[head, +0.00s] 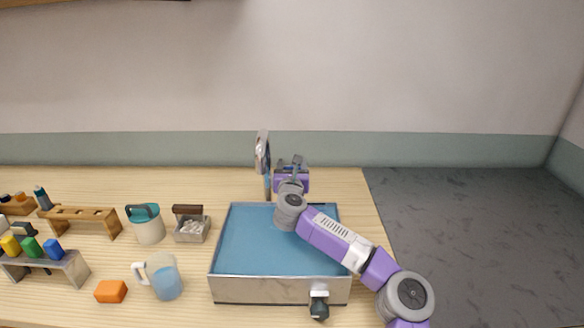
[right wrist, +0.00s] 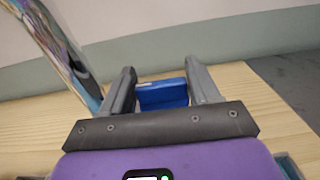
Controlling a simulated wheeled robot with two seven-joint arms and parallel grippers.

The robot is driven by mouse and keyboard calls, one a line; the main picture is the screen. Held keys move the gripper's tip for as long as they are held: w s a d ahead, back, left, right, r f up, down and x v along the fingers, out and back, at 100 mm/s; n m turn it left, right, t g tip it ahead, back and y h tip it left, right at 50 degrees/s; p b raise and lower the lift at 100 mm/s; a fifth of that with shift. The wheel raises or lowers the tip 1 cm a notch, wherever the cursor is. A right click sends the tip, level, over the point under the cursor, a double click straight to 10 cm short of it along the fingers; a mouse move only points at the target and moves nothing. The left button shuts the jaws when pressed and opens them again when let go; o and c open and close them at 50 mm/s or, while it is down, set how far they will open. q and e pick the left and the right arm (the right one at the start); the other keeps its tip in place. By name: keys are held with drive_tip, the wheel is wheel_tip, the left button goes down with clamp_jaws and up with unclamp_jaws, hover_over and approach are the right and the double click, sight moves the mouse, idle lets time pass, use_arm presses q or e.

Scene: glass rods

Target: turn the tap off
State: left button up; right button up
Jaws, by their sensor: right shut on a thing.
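The tap's curved chrome spout (head: 262,152) stands at the back edge of the sink (head: 232,288). It also shows at the upper left of the right wrist view (right wrist: 60,48). My right gripper (head: 297,160) is behind the sink, just right of the spout, with my arm reaching across the basin. The handle is hidden by my gripper in the head view. I cannot tell whether water runs. My left gripper is not in view.
Left of the sink are a small box (head: 191,229), a lidded teal jar (head: 148,224), a clear mug (head: 164,277), an orange block (head: 111,291) and racks (head: 80,220) of coloured pieces. A dark knob (head: 319,306) sits at the sink's front. Bare wood surrounds the spout.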

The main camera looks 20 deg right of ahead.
drive_tip(key=o, duration=1)
drive_tip(key=shift+c, duration=0.2)
drive_tip(key=v, duration=0.7)
drive_tip(key=shift+s+p, duration=0.25)
drive_tip(key=shift+p, duration=0.05)
drive_tip(key=shift+a, duration=0.1)
